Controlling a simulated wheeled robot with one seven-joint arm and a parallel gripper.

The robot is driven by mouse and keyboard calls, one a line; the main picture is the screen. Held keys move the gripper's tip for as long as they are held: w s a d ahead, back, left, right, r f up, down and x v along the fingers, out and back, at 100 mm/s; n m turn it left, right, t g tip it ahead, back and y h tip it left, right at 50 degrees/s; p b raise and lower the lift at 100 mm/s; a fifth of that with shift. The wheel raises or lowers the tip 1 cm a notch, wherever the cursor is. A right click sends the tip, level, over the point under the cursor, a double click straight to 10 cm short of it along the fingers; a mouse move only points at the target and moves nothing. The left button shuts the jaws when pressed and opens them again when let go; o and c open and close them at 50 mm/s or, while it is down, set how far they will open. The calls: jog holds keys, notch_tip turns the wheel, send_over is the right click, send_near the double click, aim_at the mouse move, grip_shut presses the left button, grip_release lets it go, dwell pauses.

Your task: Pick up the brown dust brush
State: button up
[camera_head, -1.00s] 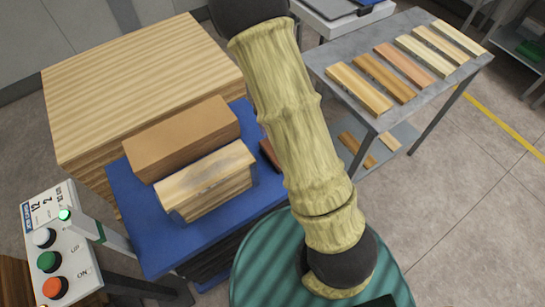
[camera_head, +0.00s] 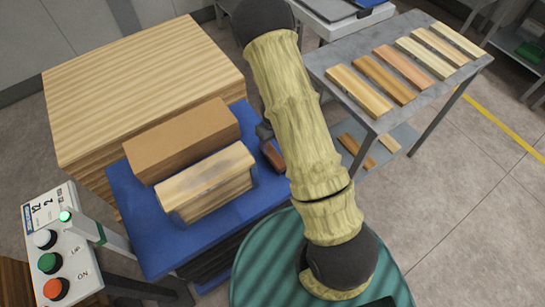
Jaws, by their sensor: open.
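A small reddish-brown piece (camera_head: 272,156), which looks like the brown dust brush, lies at the right edge of the blue table top (camera_head: 135,215). My arm passes in front of its right side, so I see only part of it. A small dark grey part shows beside my arm just above the brown piece. It may belong to my wrist or gripper, but I cannot tell. The jaws are hidden behind my arm.
A brown block (camera_head: 182,140) and a pale wooden block (camera_head: 207,182) sit on the blue table. A large wood stack (camera_head: 140,80) stands behind. A control box (camera_head: 62,245) is at lower left. A grey table (camera_head: 345,62) holds several planks. Floor at right is clear.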

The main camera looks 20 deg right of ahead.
aim_at(273, 153)
jog(key=shift+f, duration=1.4)
jog(key=shift+a+f+p, duration=0.15)
jog(key=shift+f+p, duration=0.85)
jog(key=shift+f, duration=1.6)
jog(key=c, duration=1.1)
jog(key=shift+r, duration=0.1)
